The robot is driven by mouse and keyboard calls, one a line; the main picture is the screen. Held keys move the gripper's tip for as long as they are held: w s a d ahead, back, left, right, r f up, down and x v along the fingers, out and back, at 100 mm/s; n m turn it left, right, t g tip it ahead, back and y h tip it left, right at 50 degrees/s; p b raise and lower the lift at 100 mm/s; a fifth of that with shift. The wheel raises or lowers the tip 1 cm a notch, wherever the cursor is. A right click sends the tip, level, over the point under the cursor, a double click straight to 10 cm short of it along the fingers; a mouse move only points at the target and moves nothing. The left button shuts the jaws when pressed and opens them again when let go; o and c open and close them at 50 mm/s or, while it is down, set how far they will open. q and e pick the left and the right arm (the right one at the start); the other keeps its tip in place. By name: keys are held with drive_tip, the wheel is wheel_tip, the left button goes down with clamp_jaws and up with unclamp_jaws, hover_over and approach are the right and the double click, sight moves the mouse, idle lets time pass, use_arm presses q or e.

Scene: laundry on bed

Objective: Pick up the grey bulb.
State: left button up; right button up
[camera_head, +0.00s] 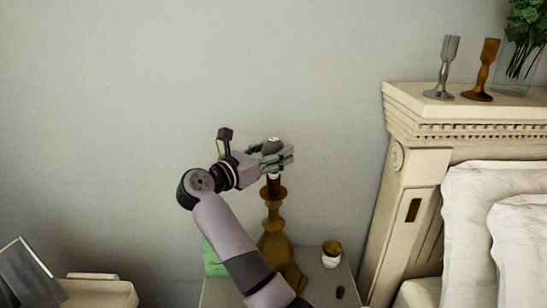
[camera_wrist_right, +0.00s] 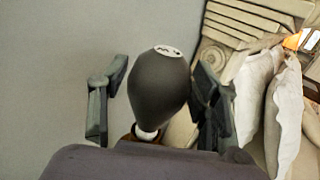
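The grey bulb (camera_wrist_right: 160,88) stands upright on top of the brown lamp stand (camera_head: 273,225), its pale neck at the bottom. In the head view the bulb (camera_head: 271,147) is partly hidden by my right gripper (camera_head: 284,156). In the right wrist view the fingers of my right gripper (camera_wrist_right: 158,100) are spread, one on each side of the bulb. A clear gap shows between the left finger and the bulb; the right finger is close to it, and I cannot tell whether it touches. My left gripper is not in view.
The lamp stands on a bedside table (camera_head: 318,290) with a green box (camera_head: 212,262) and a cup (camera_head: 331,256). The carved headboard (camera_head: 425,140) rises at the right, bearing candle holders (camera_head: 443,70) and a plant vase (camera_head: 515,65). Pillows (camera_head: 490,195) lie beyond. The wall behind is bare.

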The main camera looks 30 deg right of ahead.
drive_tip(key=shift+d+f, duration=0.1)
drive_tip(key=shift+d, duration=0.15)
drive_tip(key=shift+c, duration=1.2)
drive_tip(key=shift+a, duration=0.1)
drive_tip(key=c, duration=0.6)
